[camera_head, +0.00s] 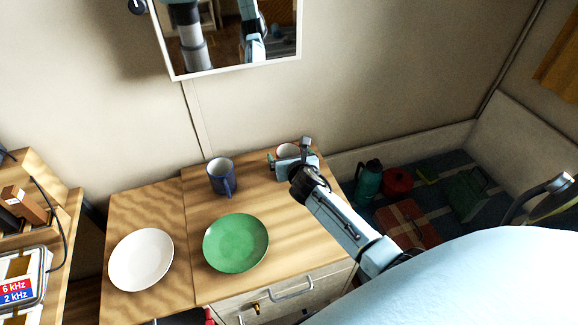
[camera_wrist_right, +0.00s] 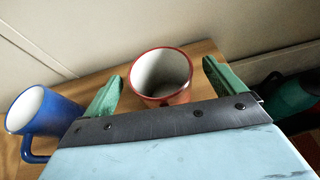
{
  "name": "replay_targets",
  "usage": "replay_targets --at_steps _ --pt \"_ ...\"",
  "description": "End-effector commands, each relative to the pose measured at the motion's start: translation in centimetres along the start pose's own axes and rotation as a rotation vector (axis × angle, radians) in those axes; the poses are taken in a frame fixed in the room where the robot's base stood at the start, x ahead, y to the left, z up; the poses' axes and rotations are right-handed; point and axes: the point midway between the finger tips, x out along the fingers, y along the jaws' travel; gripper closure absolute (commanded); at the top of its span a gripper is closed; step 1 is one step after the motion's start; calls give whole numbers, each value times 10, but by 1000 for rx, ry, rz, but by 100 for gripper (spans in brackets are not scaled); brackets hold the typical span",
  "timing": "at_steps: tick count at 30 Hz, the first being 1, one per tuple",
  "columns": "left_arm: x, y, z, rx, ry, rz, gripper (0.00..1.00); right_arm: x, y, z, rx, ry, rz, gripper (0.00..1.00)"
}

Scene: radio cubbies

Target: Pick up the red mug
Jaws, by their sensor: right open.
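The red mug (camera_wrist_right: 162,76) stands upright on the wooden cabinet top, with a white inside and a red rim. In the wrist view it sits between the two green fingers of my right gripper (camera_wrist_right: 161,88), which is open. The fingers appear apart from the mug, and its lower part is hidden behind the gripper body. In the head view, the mug's rim (camera_head: 287,150) shows just behind my right gripper (camera_head: 290,160), at the back right of the cabinet top. My left gripper is not in view.
A blue mug (camera_head: 221,177) stands left of the red mug; it also shows in the wrist view (camera_wrist_right: 42,112). A green plate (camera_head: 236,242) and a white plate (camera_head: 141,259) lie nearer the front. A wall is behind. A teal flask (camera_head: 368,183) stands beyond the cabinet's right edge.

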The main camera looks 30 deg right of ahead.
Motion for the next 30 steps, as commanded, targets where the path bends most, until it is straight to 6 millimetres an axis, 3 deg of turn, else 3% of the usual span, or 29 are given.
replay_targets --at_steps 5,21,30 --pt "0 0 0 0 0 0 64 0 0 1 1 0 0 5" --pt "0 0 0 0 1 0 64 0 0 0 1 0 0 75" --pt "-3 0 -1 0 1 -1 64 -2 0 6 0 -3 0 77"
